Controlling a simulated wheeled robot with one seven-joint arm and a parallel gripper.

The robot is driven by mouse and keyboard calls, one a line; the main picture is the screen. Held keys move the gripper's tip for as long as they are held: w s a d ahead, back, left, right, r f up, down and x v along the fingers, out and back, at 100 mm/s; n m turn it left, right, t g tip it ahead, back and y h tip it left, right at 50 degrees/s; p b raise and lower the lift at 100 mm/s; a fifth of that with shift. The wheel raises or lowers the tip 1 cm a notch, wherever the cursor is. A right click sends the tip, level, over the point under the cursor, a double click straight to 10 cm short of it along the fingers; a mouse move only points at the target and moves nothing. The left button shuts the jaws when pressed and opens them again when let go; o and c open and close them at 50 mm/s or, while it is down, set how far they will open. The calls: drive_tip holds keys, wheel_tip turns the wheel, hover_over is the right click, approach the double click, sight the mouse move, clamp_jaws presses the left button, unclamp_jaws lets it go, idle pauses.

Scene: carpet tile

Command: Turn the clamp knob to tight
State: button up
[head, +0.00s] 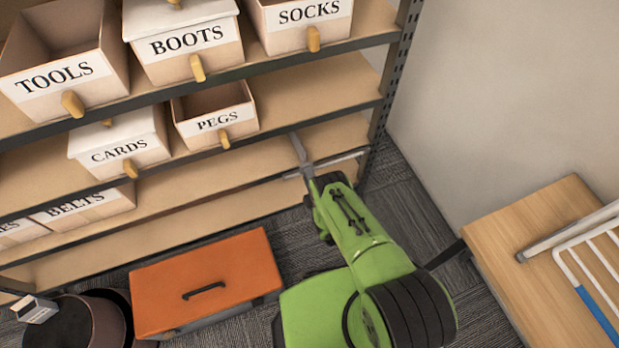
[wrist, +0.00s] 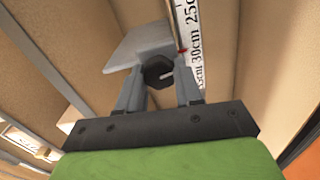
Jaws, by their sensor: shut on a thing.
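The clamp knob (wrist: 158,73) is dark, faceted and has a pale mark pointing right in the wrist view. It sits on a grey clamp body (wrist: 143,42) with a flat plate reaching up and left. My gripper (wrist: 160,84) is shut on the knob, with one grey finger on each side of it. In the head view my gripper (head: 310,178) is low in front of the shelves, where grey bars show at its end. The knob cannot be made out there.
A white scale (wrist: 190,45) with centimetre marks and a red pointer runs beside the clamp. Shelves hold labelled bins, the pegs bin (head: 214,122) being nearest. An orange box (head: 204,265) stands on the carpet at left. A wooden surface (head: 540,225) with a white rack is at right.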

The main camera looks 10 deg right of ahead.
idle(0.4)
drive_tip(key=o, duration=1)
drive_tip(key=shift+o, duration=0.2)
drive_tip(key=shift+f, duration=0.15)
